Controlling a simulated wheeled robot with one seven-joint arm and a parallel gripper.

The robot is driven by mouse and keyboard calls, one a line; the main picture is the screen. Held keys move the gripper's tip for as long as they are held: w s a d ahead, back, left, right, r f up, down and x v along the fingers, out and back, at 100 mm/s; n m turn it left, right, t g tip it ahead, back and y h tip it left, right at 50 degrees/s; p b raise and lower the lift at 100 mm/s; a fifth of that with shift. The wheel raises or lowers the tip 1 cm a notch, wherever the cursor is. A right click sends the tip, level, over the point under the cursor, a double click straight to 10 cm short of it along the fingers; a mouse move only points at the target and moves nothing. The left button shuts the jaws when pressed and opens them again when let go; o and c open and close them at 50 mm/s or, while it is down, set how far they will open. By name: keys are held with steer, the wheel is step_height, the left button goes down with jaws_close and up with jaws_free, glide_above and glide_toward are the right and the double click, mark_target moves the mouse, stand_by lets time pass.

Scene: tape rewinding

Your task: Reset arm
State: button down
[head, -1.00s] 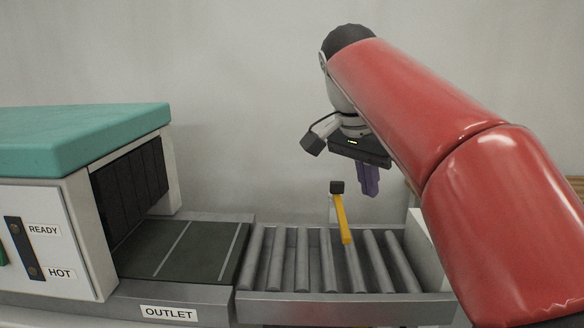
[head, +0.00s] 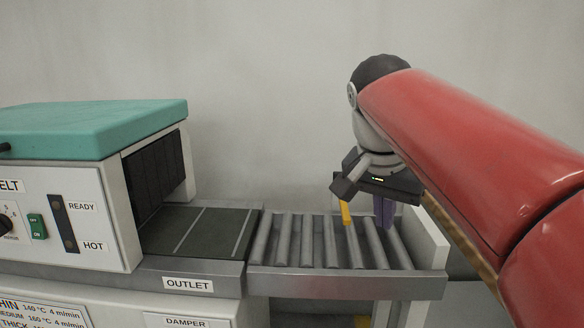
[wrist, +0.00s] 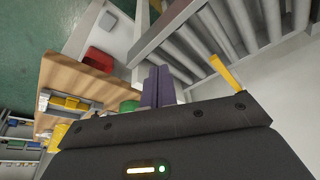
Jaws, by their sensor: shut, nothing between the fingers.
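My gripper (head: 384,212) hangs at the end of my red arm, in front of the right part of the roller table (head: 330,283) in the head view. Its purple fingers are together with nothing between them. In the wrist view, the closed fingers (wrist: 157,86) point away above the dark gripper body.
A belt machine with a teal lid (head: 95,128) stands at left, its outlet belt (head: 205,231) leading to the rollers. Green floor shows at upper left there.

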steer(key=s+f+n+t+y, duration=0.1)
steer(key=s+f+n, duration=0.2)
steer(key=s+f, duration=0.4)
steer(key=s+f+n+t+y, duration=0.1)
steer(key=s+f+n, duration=0.3)
steer(key=s+f, duration=0.3)
step_height(320, 180, down, 6)
steer(key=shift+s+d+r, duration=0.1)
steer(key=shift+s+d, duration=0.2)
steer(key=shift+d, duration=0.15)
